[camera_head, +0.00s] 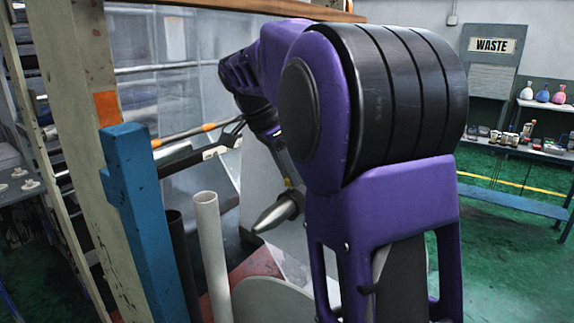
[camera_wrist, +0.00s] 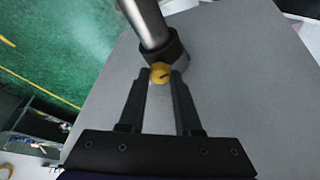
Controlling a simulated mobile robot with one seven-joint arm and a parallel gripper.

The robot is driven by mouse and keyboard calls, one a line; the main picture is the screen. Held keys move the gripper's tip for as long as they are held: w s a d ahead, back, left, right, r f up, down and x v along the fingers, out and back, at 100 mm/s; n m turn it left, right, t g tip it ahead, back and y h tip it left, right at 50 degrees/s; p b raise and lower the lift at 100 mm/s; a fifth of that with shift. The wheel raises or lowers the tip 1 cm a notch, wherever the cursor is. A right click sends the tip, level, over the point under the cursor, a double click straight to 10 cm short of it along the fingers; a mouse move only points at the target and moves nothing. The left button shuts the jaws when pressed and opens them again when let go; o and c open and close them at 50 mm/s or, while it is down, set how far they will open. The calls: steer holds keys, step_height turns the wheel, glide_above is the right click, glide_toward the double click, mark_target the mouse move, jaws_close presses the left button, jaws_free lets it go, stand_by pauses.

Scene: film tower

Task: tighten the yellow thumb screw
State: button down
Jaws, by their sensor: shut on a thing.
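The yellow thumb screw (camera_wrist: 160,73) sits on a dark collar (camera_wrist: 168,52) around a grey metal rod (camera_wrist: 148,22) in the wrist view. My gripper (camera_wrist: 161,78) has its two black fingertips on either side of the screw, closed on it. In the head view a small yellow spot, likely the screw (camera_head: 289,183), shows beside my purple arm, near a pointed metal rod end (camera_head: 268,222). My gripper is mostly hidden behind my arm there.
A pale grey panel (camera_wrist: 235,75) lies behind the screw. In the head view a blue post (camera_head: 140,215), a white tube (camera_head: 208,245) and a dark tube (camera_head: 180,260) stand to the left. A shelf with bottles (camera_head: 535,145) is far right.

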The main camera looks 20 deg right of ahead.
steer(key=m+p, duration=0.1)
steer(key=m+g+p, duration=0.1)
steer(key=m, duration=0.1)
steer(key=shift+w+r, duration=0.15)
steer(key=shift+w, duration=0.05)
steer(key=shift+w+m+g+p, duration=0.1)
steer(key=shift+m+g+p, duration=0.55)
steer(key=shift+m, duration=1.05)
steer(key=c, duration=0.6)
jaws_free()
steer(key=v, duration=1.1)
steer(key=shift+r, duration=0.4)
steer(key=shift+w, duration=0.1)
